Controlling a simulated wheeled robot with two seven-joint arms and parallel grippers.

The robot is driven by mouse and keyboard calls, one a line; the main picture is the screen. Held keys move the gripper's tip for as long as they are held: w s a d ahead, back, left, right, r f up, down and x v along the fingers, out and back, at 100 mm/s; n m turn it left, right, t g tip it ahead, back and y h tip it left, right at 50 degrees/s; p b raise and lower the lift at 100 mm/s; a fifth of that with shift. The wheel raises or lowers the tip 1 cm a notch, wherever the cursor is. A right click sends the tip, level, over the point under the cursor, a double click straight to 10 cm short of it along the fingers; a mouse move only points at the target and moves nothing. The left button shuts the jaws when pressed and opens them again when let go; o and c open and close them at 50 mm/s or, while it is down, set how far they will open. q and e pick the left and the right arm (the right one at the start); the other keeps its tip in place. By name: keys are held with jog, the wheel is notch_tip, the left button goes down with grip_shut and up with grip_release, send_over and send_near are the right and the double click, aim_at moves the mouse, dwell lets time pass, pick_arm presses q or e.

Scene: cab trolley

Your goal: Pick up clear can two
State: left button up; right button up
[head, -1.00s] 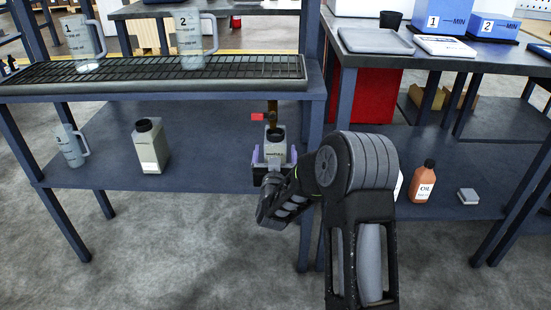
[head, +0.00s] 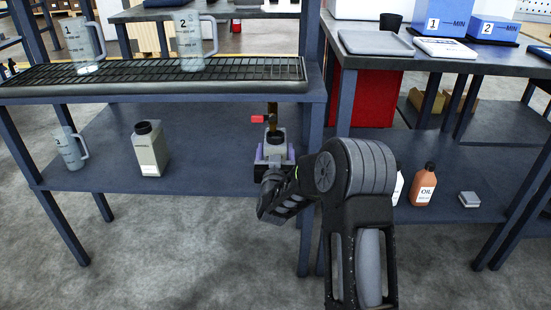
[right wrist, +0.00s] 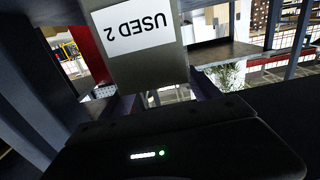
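The clear can marked 2 (head: 190,42) is a see-through jug with a handle, upright on the black grille of the upper shelf. Another clear can marked 1 (head: 82,46) stands to its left, and a third clear can (head: 70,148) is on the lower shelf. My right gripper (head: 275,155) is at the lower shelf, its pale purple fingers closed against both sides of a grey can (head: 275,138). My left gripper is not in view.
A tap with a red handle (head: 258,119) hangs just above the grey can. A pale square bottle (head: 150,150) stands on the lower shelf (head: 208,165). An orange oil bottle (head: 424,186) and a small grey block (head: 469,199) are at the right. The shelf between bottle and can is clear.

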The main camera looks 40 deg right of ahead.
grip_shut()
dwell(0.6)
jog(key=shift+r, duration=0.15)
